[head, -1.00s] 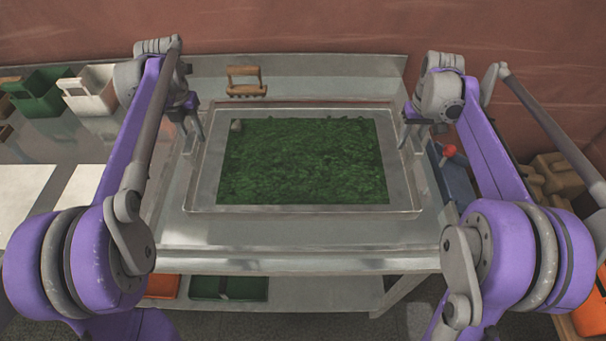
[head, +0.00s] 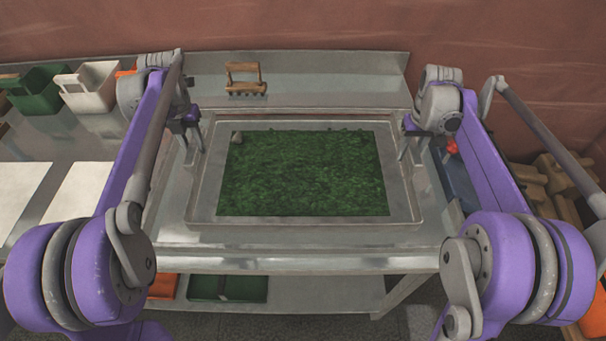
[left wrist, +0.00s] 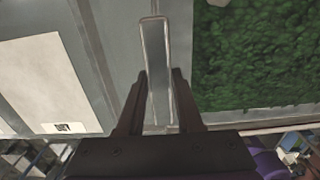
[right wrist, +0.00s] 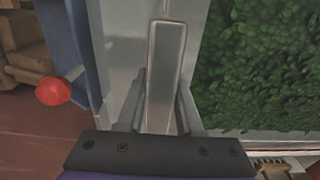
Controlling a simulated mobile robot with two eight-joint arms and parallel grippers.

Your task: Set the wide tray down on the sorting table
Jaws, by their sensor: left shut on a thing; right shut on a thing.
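The wide tray (head: 205,190) is a shallow grey metal tray with a bed of green leafy material (head: 305,172) in it. It is level over the sorting table (head: 165,225), a steel bench; I cannot tell whether it touches the top. My left gripper (head: 198,140) is shut on the tray's left side, and its fingers flank a metal handle (left wrist: 158,75) in the left wrist view. My right gripper (head: 408,145) is shut on the right side, around a like handle (right wrist: 165,65) in the right wrist view.
A wooden rake-like tool (head: 245,80) sits on the table's back ledge. Green (head: 38,90) and white bins (head: 88,85) stand on a counter at left. A blue unit with a red knob (right wrist: 53,92) is close to the table's right side. Bins lie on the lower shelf.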

